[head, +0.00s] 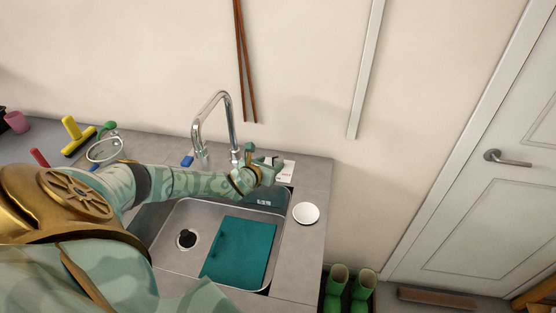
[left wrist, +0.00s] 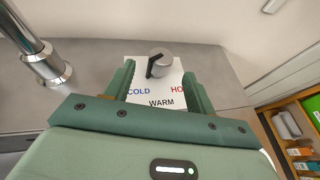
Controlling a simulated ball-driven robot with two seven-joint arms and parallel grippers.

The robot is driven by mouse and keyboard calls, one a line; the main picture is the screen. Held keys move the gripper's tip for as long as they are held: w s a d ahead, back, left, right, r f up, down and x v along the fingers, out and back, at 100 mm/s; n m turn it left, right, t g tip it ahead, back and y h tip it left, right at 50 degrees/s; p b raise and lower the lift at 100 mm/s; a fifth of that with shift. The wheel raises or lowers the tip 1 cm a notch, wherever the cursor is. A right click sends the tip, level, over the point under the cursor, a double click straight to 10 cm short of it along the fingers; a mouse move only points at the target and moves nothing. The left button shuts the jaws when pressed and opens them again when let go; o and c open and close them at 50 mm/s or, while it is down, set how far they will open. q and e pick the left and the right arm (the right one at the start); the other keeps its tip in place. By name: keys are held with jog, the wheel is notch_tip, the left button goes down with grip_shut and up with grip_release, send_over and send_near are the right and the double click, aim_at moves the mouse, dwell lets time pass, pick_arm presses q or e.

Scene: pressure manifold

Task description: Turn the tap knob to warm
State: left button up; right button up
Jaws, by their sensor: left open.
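The tap knob (left wrist: 163,60) is a grey round knob with a black pointer, on a white card (left wrist: 160,92) reading COLD at left, HO at right and WARM below. The pointer slants down-left, toward the space between COLD and WARM. My left gripper (left wrist: 158,72) is open, its green fingers on either side of the card, and the knob lies between and slightly beyond the tips. In the head view my left gripper (head: 268,168) is behind the sink, beside the card (head: 286,172). The knob is hard to make out there. My right gripper is not in view.
The chrome faucet (head: 197,128) stands left of my left gripper. The sink (head: 170,240) holds a teal board (head: 240,251). A white round dish (head: 306,213) sits on the counter at right. The wall is close behind.

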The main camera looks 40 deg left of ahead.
aim_at(276, 161)
pick_arm(q)
jog(key=b+x, duration=0.2)
jog(key=x, duration=0.3)
jog(key=shift+w+f+b, duration=0.1)
jog(key=shift+f+b, duration=0.15)
jog(key=shift+b, duration=0.1)
jog(key=shift+w+a+f+b, duration=0.15)
jog(key=shift+w+b, duration=0.15)
jog(key=shift+w, duration=0.4)
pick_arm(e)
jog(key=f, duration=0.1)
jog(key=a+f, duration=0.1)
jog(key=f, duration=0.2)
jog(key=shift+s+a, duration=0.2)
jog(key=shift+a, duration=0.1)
pick_arm(q)
jog(key=c, duration=1)
jog(key=shift+o, duration=0.2)
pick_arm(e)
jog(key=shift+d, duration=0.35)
